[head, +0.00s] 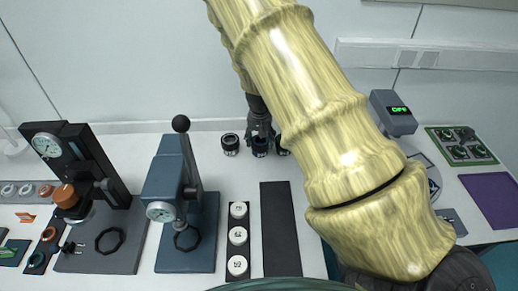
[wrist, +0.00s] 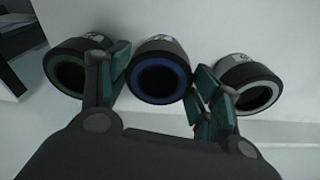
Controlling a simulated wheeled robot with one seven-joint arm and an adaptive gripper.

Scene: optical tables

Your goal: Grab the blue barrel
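The blue barrel (wrist: 163,50) is a dark short cylinder with a blue ring inside its open end, in the middle of a row of three in the wrist view. My gripper (wrist: 160,84) is open, with one finger on each side of the blue barrel. The left finger is between it and a green-ringed barrel (wrist: 68,54). The right finger is between it and a white-ringed barrel (wrist: 238,75). I cannot tell whether either finger touches a barrel. In the head view the blue barrel (head: 260,147) shows below my gripper (head: 261,128), which partly hides it.
A dark blue press (head: 170,190) and a black gauge stand (head: 100,170) are at the left. A rack of white-topped pieces (head: 238,214) and a dark strip (head: 279,230) lie in front. A grey display box (head: 392,112) is at the right. The wall is close behind the barrels.

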